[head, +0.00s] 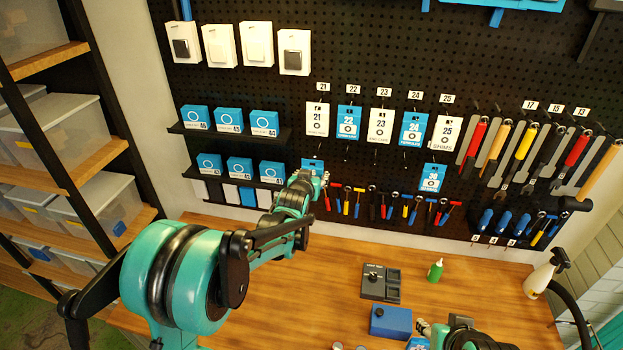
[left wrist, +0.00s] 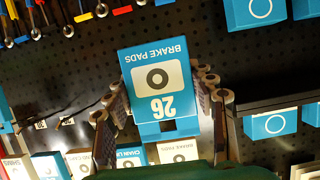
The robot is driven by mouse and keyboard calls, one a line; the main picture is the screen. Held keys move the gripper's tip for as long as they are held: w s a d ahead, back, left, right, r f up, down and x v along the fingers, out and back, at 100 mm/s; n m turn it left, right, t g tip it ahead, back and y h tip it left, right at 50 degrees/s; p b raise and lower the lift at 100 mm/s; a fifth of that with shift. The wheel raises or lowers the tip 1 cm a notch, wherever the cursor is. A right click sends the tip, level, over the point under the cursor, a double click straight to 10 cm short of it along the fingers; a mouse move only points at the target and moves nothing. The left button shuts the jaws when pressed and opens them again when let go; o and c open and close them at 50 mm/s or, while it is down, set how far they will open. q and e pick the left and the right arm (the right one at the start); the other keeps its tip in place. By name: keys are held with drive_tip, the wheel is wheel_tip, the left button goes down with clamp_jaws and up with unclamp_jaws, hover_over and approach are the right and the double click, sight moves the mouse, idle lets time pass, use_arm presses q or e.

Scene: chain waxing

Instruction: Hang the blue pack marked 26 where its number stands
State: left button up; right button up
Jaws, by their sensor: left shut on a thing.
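The blue pack marked 26, labelled brake pads (left wrist: 155,75), is between the fingers of my left gripper (left wrist: 165,105), which is shut on it. The left wrist view shows it upside down. In the head view the pack (head: 312,164) shows partly behind my left gripper (head: 318,180), in front of the pegboard below pack 21 (head: 317,119). I cannot tell whether it touches a hook. The number label 26 on the board is not readable. My right gripper (head: 432,330) is low at the bottom right, mostly cut off, its jaws unclear.
Packs 22 (head: 348,121), 23 (head: 381,126), 24 (head: 412,129) and 25 (head: 446,133) hang in the top row. Pack 30 (head: 432,178) hangs lower right. Shelves with blue boxes (head: 239,167) are close on the left.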

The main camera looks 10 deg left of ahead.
use_arm(q)
drive_tip(key=r+x, duration=0.1)
drive_tip(key=x, duration=0.6)
drive_tip(key=shift+w+r+b, duration=0.25)
drive_tip(key=shift+w+b, duration=0.05)
drive_tip(key=shift+w, duration=0.1)
idle(0.3)
idle(0.5)
drive_tip(key=o, duration=1.2)
